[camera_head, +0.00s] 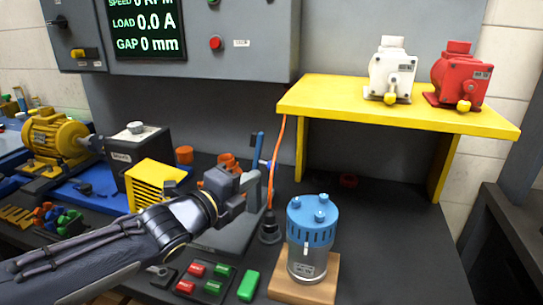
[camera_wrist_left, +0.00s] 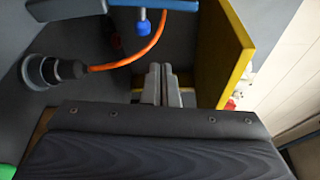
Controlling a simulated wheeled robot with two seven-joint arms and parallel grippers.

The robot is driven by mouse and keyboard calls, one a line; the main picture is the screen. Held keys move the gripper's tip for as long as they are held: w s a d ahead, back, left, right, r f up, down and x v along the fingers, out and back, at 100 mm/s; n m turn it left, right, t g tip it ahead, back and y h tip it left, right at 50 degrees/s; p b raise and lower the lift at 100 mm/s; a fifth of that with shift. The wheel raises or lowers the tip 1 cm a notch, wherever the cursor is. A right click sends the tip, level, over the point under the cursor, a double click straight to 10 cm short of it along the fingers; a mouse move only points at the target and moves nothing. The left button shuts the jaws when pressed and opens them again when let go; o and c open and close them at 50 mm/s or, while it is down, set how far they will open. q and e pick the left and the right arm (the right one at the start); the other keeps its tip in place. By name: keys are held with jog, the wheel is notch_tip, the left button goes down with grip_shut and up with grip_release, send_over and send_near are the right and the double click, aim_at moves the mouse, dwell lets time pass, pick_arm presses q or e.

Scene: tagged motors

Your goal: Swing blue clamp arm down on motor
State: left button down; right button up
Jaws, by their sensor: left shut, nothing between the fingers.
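The blue clamp arm (camera_head: 257,150) stands upright behind my left gripper in the head view. In the left wrist view it is a blue bar across the top (camera_wrist_left: 190,5), with a blue-tipped screw (camera_wrist_left: 144,27) below it. My left gripper (camera_head: 252,188) is shut and empty, close to the arm; I cannot tell if they touch. Its closed fingers also show in the wrist view (camera_wrist_left: 162,88). A blue-topped motor (camera_head: 312,232) stands upright on a wooden block (camera_head: 285,287), right of the gripper. The clamp's base is mostly hidden. My right gripper is not in view.
An orange cable (camera_head: 276,165) runs down to a black plug (camera_head: 269,230) between gripper and motor. A yellow shelf (camera_head: 395,112) holds a white motor (camera_head: 391,70) and a red motor (camera_head: 461,75). Green and red blocks lie in front. The bench right of the motor is clear.

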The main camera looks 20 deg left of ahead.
pick_arm(q)
jog(key=shift+s, duration=0.1)
jog(key=r+x, duration=0.1)
jog(key=x, duration=0.9)
jog(key=a+p, duration=0.2)
jog(key=a, duration=0.2)
jog(key=shift+f, duration=0.1)
